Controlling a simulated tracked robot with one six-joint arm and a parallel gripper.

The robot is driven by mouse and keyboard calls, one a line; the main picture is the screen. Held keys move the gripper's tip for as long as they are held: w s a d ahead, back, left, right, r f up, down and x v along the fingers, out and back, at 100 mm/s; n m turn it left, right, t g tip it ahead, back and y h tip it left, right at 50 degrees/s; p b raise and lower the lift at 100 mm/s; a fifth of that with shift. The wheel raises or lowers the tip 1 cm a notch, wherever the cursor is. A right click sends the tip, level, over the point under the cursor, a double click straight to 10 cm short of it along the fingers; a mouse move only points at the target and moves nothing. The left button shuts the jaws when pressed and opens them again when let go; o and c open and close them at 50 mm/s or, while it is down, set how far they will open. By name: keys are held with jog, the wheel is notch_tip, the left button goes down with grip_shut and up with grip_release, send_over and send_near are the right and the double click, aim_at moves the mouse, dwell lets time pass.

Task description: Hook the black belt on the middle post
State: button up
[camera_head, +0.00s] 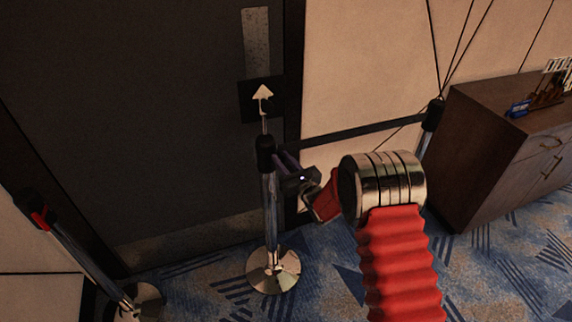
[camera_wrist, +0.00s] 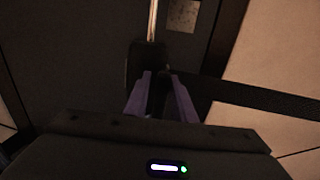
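The middle post (camera_head: 270,205) is a chrome stand with a black head, upright in front of the dark door and topped by an arrow sign (camera_head: 262,99). The black belt (camera_head: 365,131) runs from the right post (camera_head: 433,115) leftward to my gripper at the middle post's head. My gripper (camera_head: 277,157) is right beside that head. In the wrist view its purple fingers (camera_wrist: 160,76) are on either side of the belt's dark end, close to the black post head (camera_wrist: 144,62). The fingers appear shut on this end. Whether the end touches the head is too dark to tell.
A left post (camera_head: 70,250) with a red piece on its head leans in view at the lower left. A brown cabinet (camera_head: 495,145) with small items on top stands at the right. Patterned blue carpet (camera_head: 210,285) is open around the middle post's base.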

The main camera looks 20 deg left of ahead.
jog(key=v, duration=1.3)
jog(key=shift+s+d, duration=0.25)
jog(key=shift+d, duration=0.05)
